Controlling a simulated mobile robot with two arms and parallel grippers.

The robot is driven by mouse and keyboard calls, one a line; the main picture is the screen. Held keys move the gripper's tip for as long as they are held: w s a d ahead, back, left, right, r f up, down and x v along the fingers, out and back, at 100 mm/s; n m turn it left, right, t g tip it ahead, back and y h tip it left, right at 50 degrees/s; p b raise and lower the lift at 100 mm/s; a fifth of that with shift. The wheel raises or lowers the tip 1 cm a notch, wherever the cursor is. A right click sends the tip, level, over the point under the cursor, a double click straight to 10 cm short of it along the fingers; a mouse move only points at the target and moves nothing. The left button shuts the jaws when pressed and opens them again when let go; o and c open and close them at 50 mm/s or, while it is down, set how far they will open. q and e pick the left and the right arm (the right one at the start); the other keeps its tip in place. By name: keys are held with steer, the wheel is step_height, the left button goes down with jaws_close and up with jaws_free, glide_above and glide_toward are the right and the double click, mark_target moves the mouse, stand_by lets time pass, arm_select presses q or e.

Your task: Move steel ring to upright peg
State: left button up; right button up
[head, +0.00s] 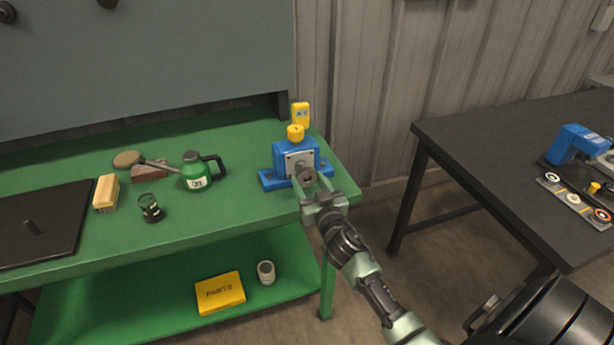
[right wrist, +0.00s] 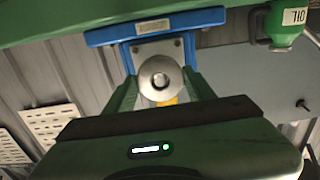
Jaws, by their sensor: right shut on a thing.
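A steel ring (head: 306,177) sits at the front face of a blue machine unit (head: 282,159) on the green bench. It also shows in the right wrist view (right wrist: 160,78), face-on, with a round hole or shaft end at its middle. My right gripper (head: 312,187) is shut on the ring, one finger on each side, close in front of the unit's metal plate. I cannot tell whether the ring is still around a shaft. My left gripper is not in view.
A yellow box (head: 220,293) lies on the lower shelf. A dark table (head: 470,150) stands at right, across a gap.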

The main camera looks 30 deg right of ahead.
steer(key=shift+v, duration=2.15)
